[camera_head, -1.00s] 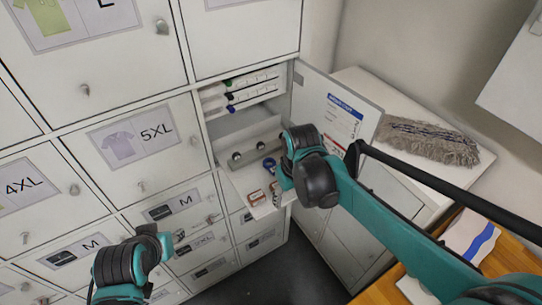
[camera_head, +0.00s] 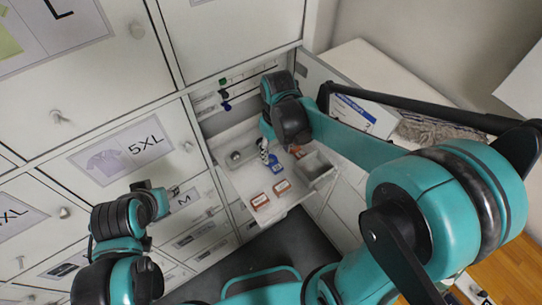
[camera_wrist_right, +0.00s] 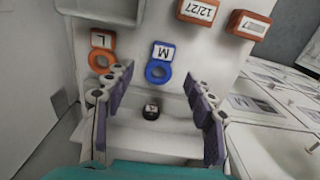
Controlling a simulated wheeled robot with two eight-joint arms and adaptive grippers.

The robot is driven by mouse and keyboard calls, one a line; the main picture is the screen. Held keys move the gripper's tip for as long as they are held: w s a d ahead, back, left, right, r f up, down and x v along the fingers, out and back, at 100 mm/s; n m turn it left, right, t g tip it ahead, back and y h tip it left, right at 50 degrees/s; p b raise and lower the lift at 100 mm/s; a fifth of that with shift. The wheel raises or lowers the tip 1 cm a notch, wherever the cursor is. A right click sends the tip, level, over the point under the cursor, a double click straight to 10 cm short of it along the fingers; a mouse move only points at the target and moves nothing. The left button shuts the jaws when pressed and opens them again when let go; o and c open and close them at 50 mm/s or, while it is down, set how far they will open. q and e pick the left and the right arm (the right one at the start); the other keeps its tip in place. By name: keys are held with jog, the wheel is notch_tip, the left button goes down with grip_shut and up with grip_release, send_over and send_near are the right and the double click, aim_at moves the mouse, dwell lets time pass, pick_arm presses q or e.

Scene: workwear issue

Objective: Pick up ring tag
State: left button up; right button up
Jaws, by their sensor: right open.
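A blue ring tag marked M (camera_wrist_right: 159,66) lies on the pale shelf surface, ahead of my right gripper. It also shows in the head view (camera_head: 275,169). An orange ring tag marked L (camera_wrist_right: 101,51) lies to its left in the wrist view and is partly hidden by my gripper in the head view. My right gripper (camera_wrist_right: 157,79) is open, its two fingers apart on either side of the line to the blue tag, with nothing held. In the head view, my right gripper (camera_head: 268,147) is over the shelf. My left gripper (camera_head: 176,198) is by the locker fronts; its jaws are unclear.
Two orange-and-white boxes (camera_head: 260,201) (camera_head: 282,187) lie near the shelf's front edge. A grey open tray (camera_head: 315,167) stands beside the tags. A dark round knob (camera_wrist_right: 151,110) shows between my right fingers.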

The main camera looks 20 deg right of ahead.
aim_at(275, 165)
notch_tip(275, 165, down, 6)
jog(key=shift+a+f, duration=0.15)
jog(key=shift+f, duration=0.05)
jog(key=shift+s, duration=0.1)
jog(key=shift+c, duration=0.9)
jog(key=c, duration=0.8)
